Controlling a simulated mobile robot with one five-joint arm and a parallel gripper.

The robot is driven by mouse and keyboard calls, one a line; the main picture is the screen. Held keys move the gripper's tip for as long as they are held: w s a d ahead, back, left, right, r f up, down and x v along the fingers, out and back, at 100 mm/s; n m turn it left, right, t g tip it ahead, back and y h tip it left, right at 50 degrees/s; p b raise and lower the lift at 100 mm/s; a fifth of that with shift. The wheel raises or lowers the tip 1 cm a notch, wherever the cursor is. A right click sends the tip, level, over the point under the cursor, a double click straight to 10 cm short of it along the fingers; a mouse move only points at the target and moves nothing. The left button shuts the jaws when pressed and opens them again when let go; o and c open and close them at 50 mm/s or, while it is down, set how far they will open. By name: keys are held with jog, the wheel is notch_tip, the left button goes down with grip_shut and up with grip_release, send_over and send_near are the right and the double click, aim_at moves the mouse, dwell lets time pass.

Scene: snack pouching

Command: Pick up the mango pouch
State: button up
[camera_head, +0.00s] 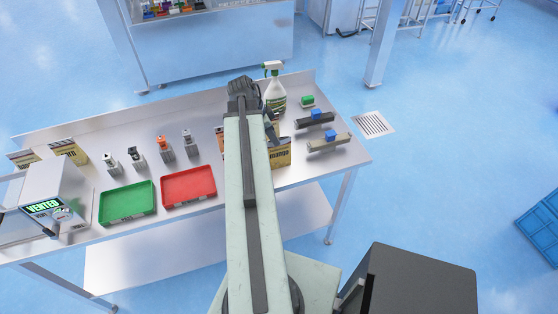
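The mango pouch (281,156), yellow-brown with dark lettering, stands on the steel table just right of my arm. The arm hides its left part. My gripper (273,131) shows as a dark shape at the far end of my pale green arm, right above and beside the pouch's top edge. The arm covers much of the gripper, and I cannot tell whether the fingers are open or touch the pouch.
A white spray bottle (274,90) stands close behind the gripper.

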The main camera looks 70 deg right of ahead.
aim_at(278, 152)
jog(key=b+x, duration=0.4)
jog(key=x, duration=0.1)
jog(key=shift+f+b, duration=0.1)
jog(key=shift+b, duration=0.25)
jog(key=shift+s+d, duration=0.1)
jog(key=shift+c, duration=0.4)
grip_shut()
dwell(0.6)
